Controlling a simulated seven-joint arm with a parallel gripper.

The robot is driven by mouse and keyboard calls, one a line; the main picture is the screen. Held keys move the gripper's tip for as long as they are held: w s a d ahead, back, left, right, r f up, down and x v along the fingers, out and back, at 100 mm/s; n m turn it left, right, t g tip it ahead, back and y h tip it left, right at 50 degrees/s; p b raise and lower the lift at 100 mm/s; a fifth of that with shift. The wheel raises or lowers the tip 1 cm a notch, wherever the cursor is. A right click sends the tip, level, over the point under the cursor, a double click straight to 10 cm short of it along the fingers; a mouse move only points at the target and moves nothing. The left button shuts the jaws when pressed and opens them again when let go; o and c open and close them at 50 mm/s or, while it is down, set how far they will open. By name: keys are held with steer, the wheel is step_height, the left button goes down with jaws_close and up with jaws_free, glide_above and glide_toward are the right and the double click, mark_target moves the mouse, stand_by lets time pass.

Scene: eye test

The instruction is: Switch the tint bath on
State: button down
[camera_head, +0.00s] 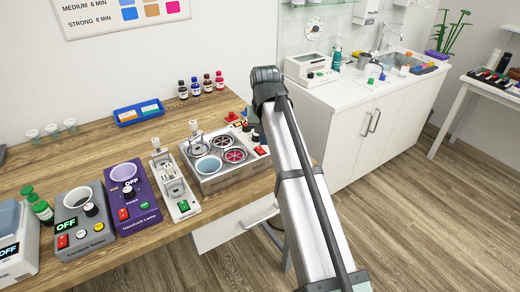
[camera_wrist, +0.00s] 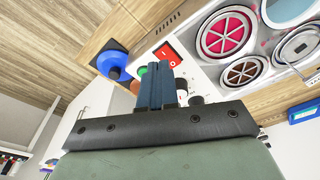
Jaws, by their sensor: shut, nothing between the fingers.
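The machine I take to be the tint bath (camera_head: 214,180) is a pale box on the wooden table with several round wells, among them blue, pink and brown-red. In the wrist view its pink well (camera_wrist: 228,32) and red rocker switch (camera_wrist: 168,53) show, the switch marked O and I. Small green, orange and black knobs are beside the switch. My gripper (camera_wrist: 156,85) is shut and empty, its tips close to the red switch; I cannot tell whether they touch. In the head view my arm hides most of the gripper and part of the control panel. No on-state is readable.
Left of the bath stand a white device (camera_head: 175,190), a purple device (camera_head: 130,200) and a grey device (camera_head: 85,235); the purple and grey ones read OFF. Behind are small bottles (camera_head: 196,90) and a blue tray (camera_head: 138,112). A white sink cabinet (camera_head: 345,130) stands right.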

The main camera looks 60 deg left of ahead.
mark_target(264, 156)
step_height(264, 156, up, 3)
steer(key=shift+r, duration=0.2)
stand_by(0.7)
